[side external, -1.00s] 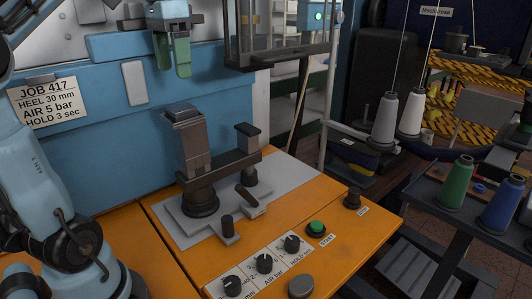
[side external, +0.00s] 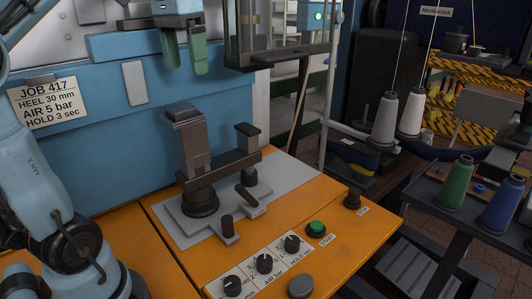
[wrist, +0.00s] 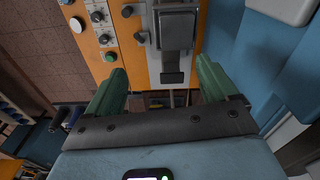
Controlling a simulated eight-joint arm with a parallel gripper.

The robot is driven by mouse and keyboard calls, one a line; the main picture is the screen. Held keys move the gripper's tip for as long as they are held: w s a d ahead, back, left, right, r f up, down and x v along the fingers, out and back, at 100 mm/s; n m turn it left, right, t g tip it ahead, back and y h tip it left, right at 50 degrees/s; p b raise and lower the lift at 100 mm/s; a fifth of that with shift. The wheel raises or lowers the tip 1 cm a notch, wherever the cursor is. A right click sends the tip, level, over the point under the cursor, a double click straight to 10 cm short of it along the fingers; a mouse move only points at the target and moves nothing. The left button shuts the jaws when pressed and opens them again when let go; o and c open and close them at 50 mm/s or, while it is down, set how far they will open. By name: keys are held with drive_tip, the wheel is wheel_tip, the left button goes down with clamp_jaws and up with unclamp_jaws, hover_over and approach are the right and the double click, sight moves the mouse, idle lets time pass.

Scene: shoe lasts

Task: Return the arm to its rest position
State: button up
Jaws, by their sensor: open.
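My gripper (side external: 185,53) hangs at the top of the side external view, above and behind the dark metal clamp fixture (side external: 191,145). Its two green fingers point down, apart and with nothing between them. In the wrist view my gripper (wrist: 160,72) shows the same wide gap between the fingers. The fixture's dark block (wrist: 176,30) shows beyond the gap, apart from the fingers. My upper arm links run out of the side external view at the top.
The orange bench (side external: 345,232) carries a grey plate (side external: 290,178), several black knobs, a green start button (side external: 316,229) and a stop button (side external: 353,198). A glass-sided guard (side external: 280,35) hangs right of my gripper. Thread cones (side external: 457,182) stand on a table at right.

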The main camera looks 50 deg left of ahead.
drive_tip(key=d+f+t, duration=0.3)
drive_tip(key=d+f, duration=0.3)
drive_tip(key=f, duration=0.5)
drive_tip(key=w+d+f+m+t, duration=0.1)
drive_tip(key=d+f+t, duration=0.2)
drive_tip(key=f, duration=0.9)
drive_tip(key=d, duration=0.3)
drive_tip(key=shift+d+t, duration=0.15)
drive_tip(key=shift+t, duration=0.15)
